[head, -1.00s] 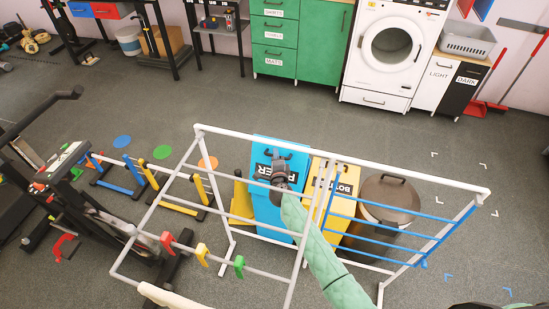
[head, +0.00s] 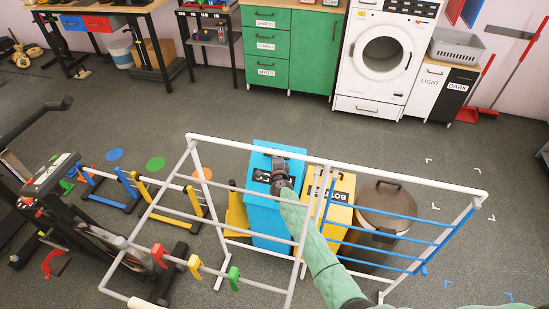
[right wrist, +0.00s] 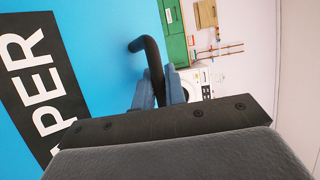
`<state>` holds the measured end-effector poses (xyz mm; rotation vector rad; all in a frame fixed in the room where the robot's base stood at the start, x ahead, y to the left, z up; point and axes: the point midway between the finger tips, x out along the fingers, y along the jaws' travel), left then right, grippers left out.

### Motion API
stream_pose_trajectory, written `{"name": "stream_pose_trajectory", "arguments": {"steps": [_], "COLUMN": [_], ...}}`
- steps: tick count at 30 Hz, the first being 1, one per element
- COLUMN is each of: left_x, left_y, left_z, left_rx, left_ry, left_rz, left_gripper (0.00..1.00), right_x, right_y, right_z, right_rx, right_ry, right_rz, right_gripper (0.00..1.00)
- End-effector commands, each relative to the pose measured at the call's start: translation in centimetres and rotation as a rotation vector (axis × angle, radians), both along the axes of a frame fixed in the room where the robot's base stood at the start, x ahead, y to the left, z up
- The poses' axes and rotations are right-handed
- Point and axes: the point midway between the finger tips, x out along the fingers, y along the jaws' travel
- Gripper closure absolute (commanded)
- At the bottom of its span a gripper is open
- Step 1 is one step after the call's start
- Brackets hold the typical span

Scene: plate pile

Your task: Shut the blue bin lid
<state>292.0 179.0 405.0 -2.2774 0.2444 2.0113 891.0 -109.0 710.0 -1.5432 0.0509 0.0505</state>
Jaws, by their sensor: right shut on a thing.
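The blue bin (head: 270,220) stands behind the white drying rack in the head view. Its blue lid (head: 277,148) carries a dark label, and the right wrist view shows the blue panel (right wrist: 95,50) with "PAPER" lettering. A black hooked handle (right wrist: 150,62) sticks out from that panel. My right gripper (head: 281,178), at the end of the green arm, is at the bin's label. In the right wrist view its blue-grey fingers (right wrist: 158,88) are shut around the handle. I cannot tell the lid's exact angle. My left gripper is not in view.
A yellow bin (head: 342,190) and a brown lidded bin (head: 388,208) stand to the right. Small hurdles (head: 175,200) stand left.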

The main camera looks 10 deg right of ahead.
Motion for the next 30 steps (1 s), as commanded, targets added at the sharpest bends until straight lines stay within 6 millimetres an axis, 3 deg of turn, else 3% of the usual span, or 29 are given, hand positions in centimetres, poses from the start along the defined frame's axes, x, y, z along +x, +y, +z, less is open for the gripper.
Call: {"name": "stream_pose_trajectory", "arguments": {"steps": [8,9,12,30], "left_x": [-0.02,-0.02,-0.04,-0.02], "left_y": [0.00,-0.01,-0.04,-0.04], "left_z": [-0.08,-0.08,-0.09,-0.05], "left_rx": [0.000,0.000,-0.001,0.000], "left_ry": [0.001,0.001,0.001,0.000], "left_rz": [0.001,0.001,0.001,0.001], "left_gripper": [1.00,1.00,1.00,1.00], "right_x": [-0.32,-0.32,-0.28,0.05], "right_y": [0.05,0.05,0.04,0.04], "right_z": [-0.67,-0.68,-0.56,0.19], "right_rx": [0.000,0.000,0.000,0.001], "right_ry": [0.008,0.008,0.007,-0.002], "right_rz": [0.001,0.001,0.001,0.001], "right_gripper": [1.00,0.80,0.66,0.66]}}
